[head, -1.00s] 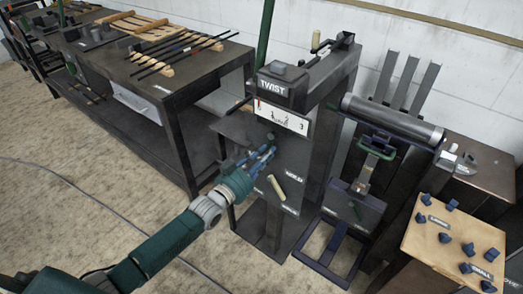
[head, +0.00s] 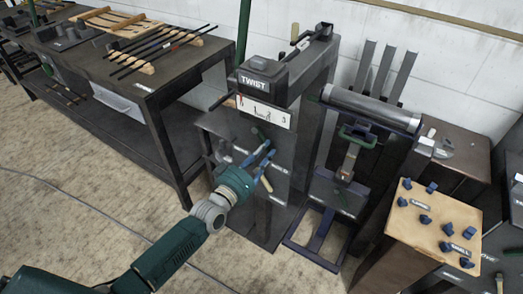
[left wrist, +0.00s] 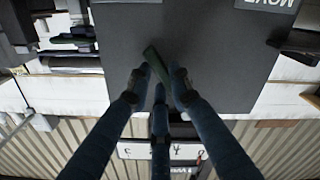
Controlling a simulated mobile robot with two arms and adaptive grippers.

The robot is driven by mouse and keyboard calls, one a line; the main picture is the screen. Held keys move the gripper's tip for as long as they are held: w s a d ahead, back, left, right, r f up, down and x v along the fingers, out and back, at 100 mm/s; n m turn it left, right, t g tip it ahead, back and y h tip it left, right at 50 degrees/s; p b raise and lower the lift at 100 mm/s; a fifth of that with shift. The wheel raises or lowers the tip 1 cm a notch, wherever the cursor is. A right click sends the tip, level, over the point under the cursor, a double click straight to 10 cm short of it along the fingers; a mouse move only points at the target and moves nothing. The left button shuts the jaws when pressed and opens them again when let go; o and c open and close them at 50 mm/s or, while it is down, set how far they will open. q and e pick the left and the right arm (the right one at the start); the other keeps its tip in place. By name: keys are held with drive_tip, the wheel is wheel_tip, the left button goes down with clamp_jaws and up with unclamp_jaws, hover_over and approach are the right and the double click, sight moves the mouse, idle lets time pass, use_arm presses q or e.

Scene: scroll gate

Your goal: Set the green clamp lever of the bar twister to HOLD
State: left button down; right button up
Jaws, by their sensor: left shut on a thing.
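The bar twister (head: 282,90) stands in the middle of the head view, with a TWIST sign and a numbered scale on its front. The green clamp lever (head: 262,135) is on its dark front panel below the scale. My left gripper (head: 266,151) is at the panel, its blue fingers around the lever. In the left wrist view, which is upside down, the green lever (left wrist: 155,63) lies tilted between the fingertips (left wrist: 160,78), shut on it. A MOVE label shows at the top right there. The HOLD label cannot be read clearly. My right gripper is not in view.
A cream lever (head: 267,184) sits just below the gripper on the same panel. A roller machine (head: 370,108) stands to the right, with a wooden board (head: 415,240) of blue pieces before it. A workbench (head: 150,90) with rods is at the left.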

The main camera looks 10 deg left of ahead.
use_arm(q)
drive_tip(key=shift+s+d+n, duration=0.1)
drive_tip(key=shift+d+n, duration=0.05)
drive_tip(key=shift+n, duration=0.15)
drive_tip(key=c, duration=1.5)
unclamp_jaws()
drive_tip(key=shift+c, duration=0.2)
drive_tip(key=shift+s, duration=0.1)
drive_tip(key=v, duration=1.1)
drive_tip(key=shift+s, duration=0.4)
